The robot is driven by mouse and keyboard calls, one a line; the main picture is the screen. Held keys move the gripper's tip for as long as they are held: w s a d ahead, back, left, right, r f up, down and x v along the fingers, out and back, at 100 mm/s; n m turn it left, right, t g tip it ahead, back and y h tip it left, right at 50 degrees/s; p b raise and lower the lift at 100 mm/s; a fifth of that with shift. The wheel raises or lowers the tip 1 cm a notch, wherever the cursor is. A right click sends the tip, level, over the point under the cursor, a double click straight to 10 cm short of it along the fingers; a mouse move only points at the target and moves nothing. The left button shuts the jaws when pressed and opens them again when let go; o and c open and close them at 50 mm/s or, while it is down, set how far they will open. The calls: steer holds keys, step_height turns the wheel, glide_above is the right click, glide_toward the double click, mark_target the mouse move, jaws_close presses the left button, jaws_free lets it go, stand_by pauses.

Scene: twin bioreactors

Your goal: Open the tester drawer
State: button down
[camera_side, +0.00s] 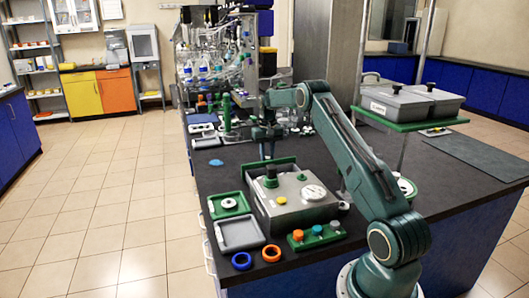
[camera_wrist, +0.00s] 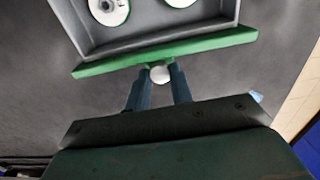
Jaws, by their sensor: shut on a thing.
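The tester (camera_side: 300,208) is a grey box with a round dial and a yellow button on the dark bench. Its drawer has a green front (camera_side: 283,161) on the far side of the box. In the wrist view the drawer front (camera_wrist: 200,50) shows with a grey tray (camera_wrist: 150,42) behind it, drawn out enough to show two white discs inside. A white round knob (camera_wrist: 160,74) sits at the middle of the front. My gripper (camera_wrist: 160,78) is shut on this knob. In the side view my gripper (camera_side: 267,150) is small and dark beside the green front.
Near the tester are a green tray (camera_side: 229,205), a grey tray (camera_side: 240,234), blue (camera_side: 241,261) and orange (camera_side: 271,253) rings, and a green block with coloured knobs (camera_side: 316,236). Glassware crowds the bench's far end. A blue patch (camera_side: 216,162) lies on fairly clear bench.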

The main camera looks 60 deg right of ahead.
steer(key=shift+w+d, duration=0.2)
steer(key=c, duration=1.2)
jaws_free()
steer(key=shift+c, duration=0.2)
step_height(320, 180, up, 14)
